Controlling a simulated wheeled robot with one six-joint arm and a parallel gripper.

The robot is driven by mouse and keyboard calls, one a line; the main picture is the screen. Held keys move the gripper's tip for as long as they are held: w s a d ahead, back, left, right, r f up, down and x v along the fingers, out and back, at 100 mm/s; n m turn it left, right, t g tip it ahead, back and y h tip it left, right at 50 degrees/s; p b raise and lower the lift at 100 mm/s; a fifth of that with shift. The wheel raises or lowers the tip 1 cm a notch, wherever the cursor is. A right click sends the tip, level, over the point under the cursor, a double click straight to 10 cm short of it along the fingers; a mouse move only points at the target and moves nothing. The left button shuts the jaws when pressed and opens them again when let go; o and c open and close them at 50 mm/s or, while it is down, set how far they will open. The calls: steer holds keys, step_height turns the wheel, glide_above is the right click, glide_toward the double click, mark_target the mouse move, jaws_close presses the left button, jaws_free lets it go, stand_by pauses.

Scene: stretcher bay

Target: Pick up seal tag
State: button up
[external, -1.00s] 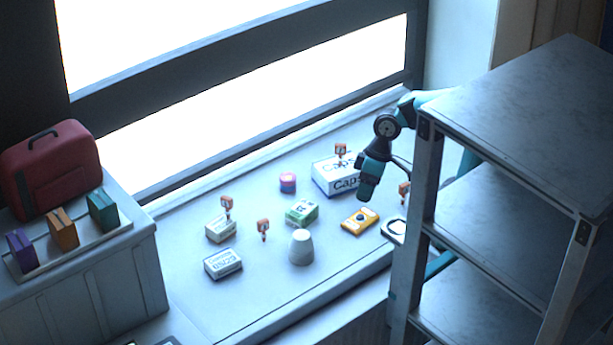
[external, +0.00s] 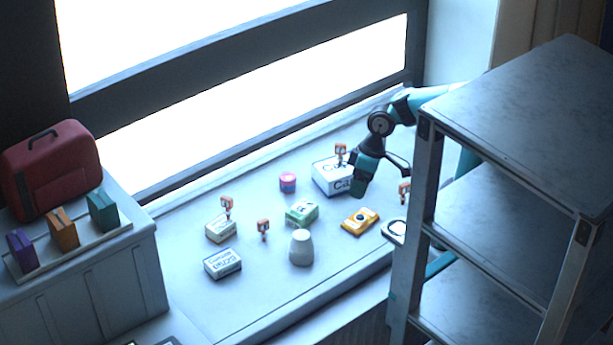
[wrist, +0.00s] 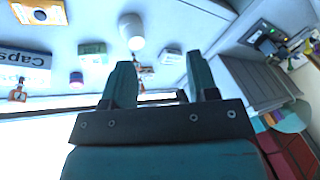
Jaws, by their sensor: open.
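Several small orange-and-white tags stand on the pale sill in the external view: one near a small carton (external: 227,204), one beside it (external: 263,227), one by the Caps box (external: 341,150), and one at the right (external: 404,189). I cannot tell which is the seal tag. My gripper (external: 359,190) is above the sill, in front of the Caps box, apart from the tags. In the wrist view my gripper (wrist: 160,80) is open and empty. An orange tag (wrist: 17,94) shows at the left there; others lie partly hidden behind the fingers.
The white Caps box (external: 330,178), a pink-blue jar (external: 288,182), a green carton (external: 302,212), a white cup (external: 301,247), a yellow packet (external: 360,221) and a white box (external: 222,263) stand on the sill. A metal shelf (external: 520,90) is at the right. The front left sill is clear.

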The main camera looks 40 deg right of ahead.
steer(key=w+a+f+m+t+h+b, duration=0.1)
steer(key=w+a, duration=0.2)
steer(key=w, duration=0.5)
steer(key=w+a+t+b, duration=0.1)
steer(key=w+a, duration=0.2)
steer(key=w, duration=0.5)
steer(key=m+t+h+b, duration=0.1)
steer(key=t+b, duration=0.1)
glide_toward(225, 206)
steer(key=p+x, duration=0.1)
steer(key=x, duration=0.1)
steer(key=p+x, duration=0.2)
steer(key=shift+w+f, duration=0.2)
steer(key=shift+w, duration=0.15)
steer(key=shift+d+p+x, duration=0.15)
steer(key=shift+p+x, duration=0.4)
steer(key=shift+x, duration=0.85)
steer(key=shift+d+p+x, duration=0.15)
steer(key=shift+p+x, duration=0.35)
steer(key=shift+x, duration=0.95)
jaws_close()
